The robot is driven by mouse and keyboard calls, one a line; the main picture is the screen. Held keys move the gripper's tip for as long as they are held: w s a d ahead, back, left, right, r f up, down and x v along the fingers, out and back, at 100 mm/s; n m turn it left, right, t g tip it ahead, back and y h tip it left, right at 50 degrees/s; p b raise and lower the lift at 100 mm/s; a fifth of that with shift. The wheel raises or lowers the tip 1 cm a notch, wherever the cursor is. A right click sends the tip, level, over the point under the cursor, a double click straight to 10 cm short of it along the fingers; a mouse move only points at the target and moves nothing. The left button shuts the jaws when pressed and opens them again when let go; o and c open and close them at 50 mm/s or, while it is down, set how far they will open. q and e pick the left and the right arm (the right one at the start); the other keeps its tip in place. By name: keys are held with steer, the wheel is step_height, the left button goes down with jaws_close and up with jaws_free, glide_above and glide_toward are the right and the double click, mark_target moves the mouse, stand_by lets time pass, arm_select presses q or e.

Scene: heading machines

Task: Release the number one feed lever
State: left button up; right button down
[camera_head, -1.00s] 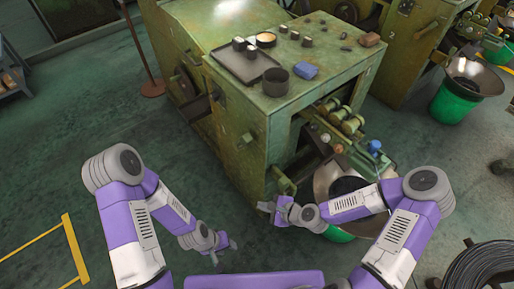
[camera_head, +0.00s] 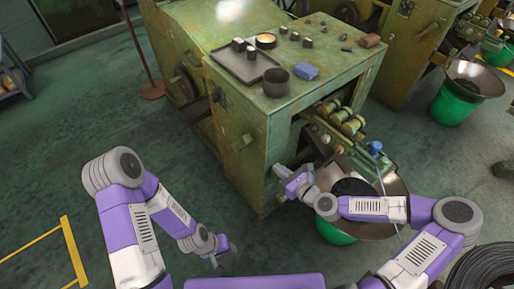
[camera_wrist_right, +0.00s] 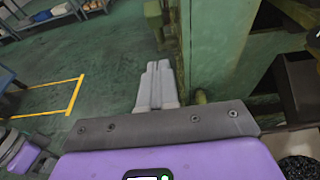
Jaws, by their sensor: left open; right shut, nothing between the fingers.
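The green heading machine (camera_head: 235,135) stands in the middle of the head view, with its open bay facing right. My right gripper (camera_head: 281,171) is shut and empty at the lower front corner of the machine, beside the bay. In the right wrist view its closed fingertips (camera_wrist_right: 158,66) point at the floor beside the green machine side (camera_wrist_right: 215,50). A feed lever cannot be told apart clearly; the gripper covers the green part at that corner. My left gripper (camera_head: 218,262) is open and empty, low over the floor, well away from the machine.
A metal bowl (camera_head: 393,190) on a green bucket (camera_head: 334,232) stands under the bay, below my right forearm. Floor (camera_head: 60,165) at left is clear.

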mark_target(245, 142)
arm_select(q)
step_height(245, 142, down, 3)
steer(key=b, duration=0.2)
steer(key=shift+b, duration=0.4)
arm_select(e)
steer(key=w+a, duration=0.7)
steer(key=w, duration=0.3)
steer(key=shift+a+f, duration=0.15)
steer(key=shift+f, duration=0.05)
